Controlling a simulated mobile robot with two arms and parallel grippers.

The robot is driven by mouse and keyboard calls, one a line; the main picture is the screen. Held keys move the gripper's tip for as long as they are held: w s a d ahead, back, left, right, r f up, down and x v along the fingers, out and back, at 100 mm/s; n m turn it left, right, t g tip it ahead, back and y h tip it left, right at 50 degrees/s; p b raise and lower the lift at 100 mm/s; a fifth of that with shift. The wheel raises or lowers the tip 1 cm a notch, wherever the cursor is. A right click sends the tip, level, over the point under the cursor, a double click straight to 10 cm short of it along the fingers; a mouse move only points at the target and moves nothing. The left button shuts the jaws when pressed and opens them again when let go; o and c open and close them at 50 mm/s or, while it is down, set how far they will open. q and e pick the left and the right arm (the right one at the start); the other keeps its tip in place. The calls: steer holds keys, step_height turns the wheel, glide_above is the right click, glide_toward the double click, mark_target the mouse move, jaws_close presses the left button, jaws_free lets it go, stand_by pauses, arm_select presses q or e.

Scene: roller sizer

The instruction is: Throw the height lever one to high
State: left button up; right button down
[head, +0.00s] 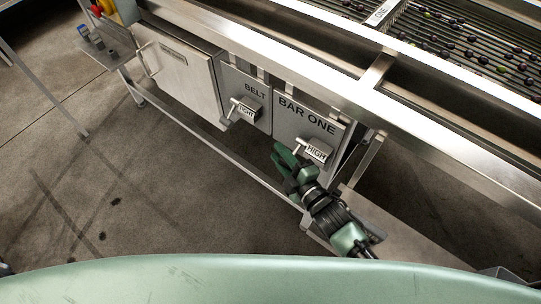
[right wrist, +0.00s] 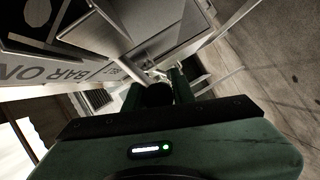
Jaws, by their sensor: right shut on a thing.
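The height lever (head: 302,147) is a short pale handle on the grey BAR ONE panel (head: 318,129), beside a plate reading HIGH (head: 316,152). My right gripper (head: 283,158), green and dark, is at the lever's near end, below the panel. It is shut on the lever, though the fingers hide most of the grip. In the right wrist view, the green fingers (right wrist: 178,84) point toward the panel, and the BAR ONE lettering (right wrist: 68,76) shows at the left. My left gripper is not in view.
The BELT panel (head: 243,97) with its own lever (head: 233,108) and TIGHT plate stands just left. A grey cabinet (head: 178,78) is farther left. The roller bed (head: 456,45) with small dark fruit lies above. A frame rail (head: 225,148) runs below; open floor lies left.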

steer(key=f+n+b, duration=0.2)
steer(key=b, duration=0.1)
steer(key=shift+w+d+f+t, duration=0.1)
steer(key=shift+d+f+t, duration=0.1)
steer(key=shift+f+t, duration=0.2)
arm_select(q)
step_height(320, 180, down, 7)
steer(key=b, duration=0.2)
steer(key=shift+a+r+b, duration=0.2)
steer(key=shift+b, duration=0.1)
arm_select(e)
steer(key=shift+w+d+f+n+t, duration=0.1)
steer(key=shift+w+d+n+t, duration=0.3)
steer(key=shift+n, duration=0.6)
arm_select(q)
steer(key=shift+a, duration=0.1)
arm_select(e)
steer(key=c, duration=1.2)
jaws_free()
steer(key=shift+w, duration=0.1)
steer(key=shift+r, duration=0.25)
